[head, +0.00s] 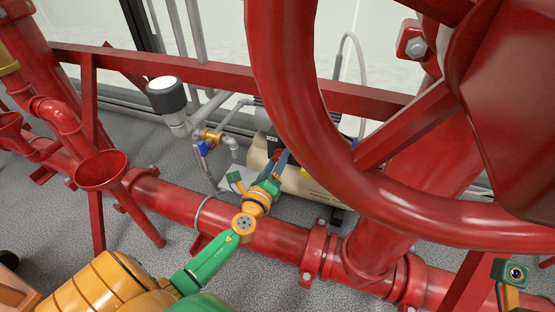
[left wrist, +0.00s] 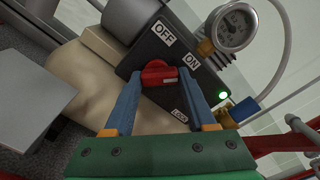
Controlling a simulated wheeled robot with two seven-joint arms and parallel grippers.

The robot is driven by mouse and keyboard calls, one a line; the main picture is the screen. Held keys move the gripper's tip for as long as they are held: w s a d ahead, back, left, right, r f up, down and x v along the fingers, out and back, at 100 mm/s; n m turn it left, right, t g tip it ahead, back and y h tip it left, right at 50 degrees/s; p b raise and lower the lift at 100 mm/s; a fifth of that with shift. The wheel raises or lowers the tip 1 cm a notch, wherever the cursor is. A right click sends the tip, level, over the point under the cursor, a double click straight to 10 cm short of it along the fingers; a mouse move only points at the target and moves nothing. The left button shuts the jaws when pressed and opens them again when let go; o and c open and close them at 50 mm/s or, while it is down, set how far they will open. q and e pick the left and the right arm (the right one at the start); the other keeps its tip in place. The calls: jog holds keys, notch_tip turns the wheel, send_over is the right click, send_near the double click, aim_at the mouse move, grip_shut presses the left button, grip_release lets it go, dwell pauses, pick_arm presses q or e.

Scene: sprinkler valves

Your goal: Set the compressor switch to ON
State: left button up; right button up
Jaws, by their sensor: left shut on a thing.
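The compressor switch is a red rotary knob (left wrist: 157,74) on a dark panel (left wrist: 150,55) with OFF, ON and LOCK labels. My left gripper (left wrist: 160,78) has its blue fingers on either side of the knob and is shut on it. The knob's exact pointing is hard to read. Of my right arm only a wrist part shows at the lower right.
A large red handwheel (head: 290,100) fills the right and centre foreground of the head view. A thick red pipe (head: 180,200) crosses below my left gripper. A pressure gauge (left wrist: 235,27) and a brass fitting (left wrist: 240,110) sit beside the panel.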

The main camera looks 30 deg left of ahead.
pick_arm(q)
jog(key=shift+m, duration=0.5)
jog(key=o, duration=1.4)
jog(key=shift+c, duration=0.2)
jog(key=v, duration=0.7)
